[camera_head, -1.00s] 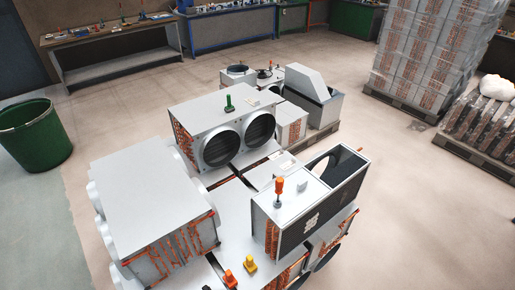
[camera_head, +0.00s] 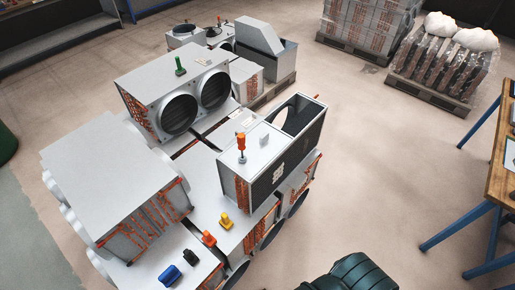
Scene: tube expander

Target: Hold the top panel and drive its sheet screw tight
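A grey-white metal housing near the centre has a pale top panel (camera_head: 258,157) over its left part and an open top at its right end. A tool with an orange handle (camera_head: 241,144) stands upright on this panel. A small pale block (camera_head: 264,139) sits beside it. The sheet screw is too small to make out. Neither of my grippers shows in the head view.
Other housings (camera_head: 110,180) surround it, one with a green-handled tool (camera_head: 180,66) on top. Orange (camera_head: 209,238), yellow (camera_head: 226,221) and blue (camera_head: 170,275) items stand in front. A wooden bench (camera_head: 501,165) is at right.

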